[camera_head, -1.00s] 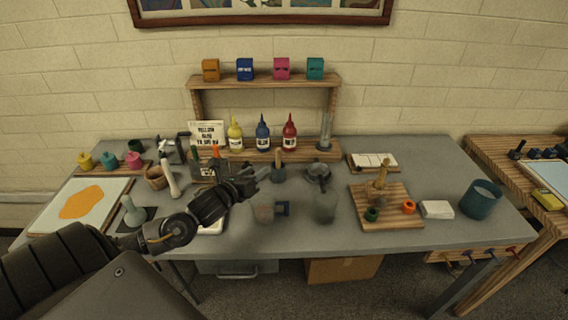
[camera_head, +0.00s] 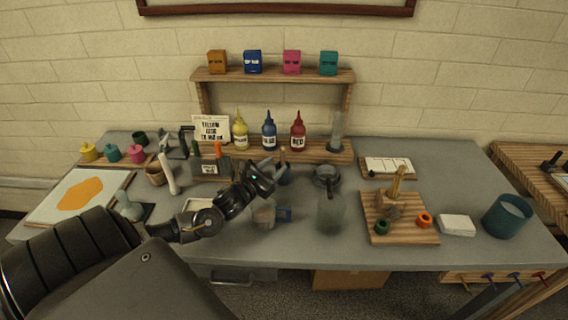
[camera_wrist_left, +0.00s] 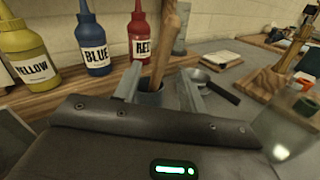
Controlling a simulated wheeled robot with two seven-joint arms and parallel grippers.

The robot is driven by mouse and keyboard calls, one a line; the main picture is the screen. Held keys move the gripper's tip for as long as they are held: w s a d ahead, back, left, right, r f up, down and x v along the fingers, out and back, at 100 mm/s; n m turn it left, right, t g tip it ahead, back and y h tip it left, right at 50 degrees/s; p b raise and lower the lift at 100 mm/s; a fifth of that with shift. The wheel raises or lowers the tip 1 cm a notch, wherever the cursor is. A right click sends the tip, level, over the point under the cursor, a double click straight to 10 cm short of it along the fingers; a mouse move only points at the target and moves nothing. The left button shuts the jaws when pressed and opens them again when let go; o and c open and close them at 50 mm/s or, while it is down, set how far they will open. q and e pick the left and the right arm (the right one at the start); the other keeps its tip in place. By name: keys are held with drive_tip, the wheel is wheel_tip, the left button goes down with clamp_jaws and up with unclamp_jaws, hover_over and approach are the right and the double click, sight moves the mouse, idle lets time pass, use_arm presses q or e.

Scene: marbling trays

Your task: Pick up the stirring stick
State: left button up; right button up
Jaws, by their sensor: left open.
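In the head view the stick's top (camera_head: 283,155) shows just beyond my gripper, and the cup (camera_head: 286,175) is partly hidden. My left gripper (camera_head: 274,165) is at the cup. In the left wrist view its two fingers (camera_wrist_left: 160,80) are apart, one on each side of the stick and cup; I cannot tell whether they touch either. My right gripper is not in view.
Yellow (camera_head: 240,132), blue (camera_head: 269,134) and red (camera_head: 298,134) bottles stand close behind my gripper. A clear jug (camera_head: 330,212) and a metal pan (camera_head: 326,174) are to the right. A wooden board (camera_head: 400,230) with small parts lies farther right. Bare table shows around the pan.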

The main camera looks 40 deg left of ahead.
use_arm(q)
drive_tip(key=w+p, duration=0.1)
drive_tip(key=w, duration=0.5)
drive_tip(key=shift+w+p, duration=0.35)
drive_tip(key=shift+w, duration=0.05)
drive_tip(key=shift+a+r, duration=0.1)
drive_tip(key=shift+r, duration=0.05)
clamp_jaws()
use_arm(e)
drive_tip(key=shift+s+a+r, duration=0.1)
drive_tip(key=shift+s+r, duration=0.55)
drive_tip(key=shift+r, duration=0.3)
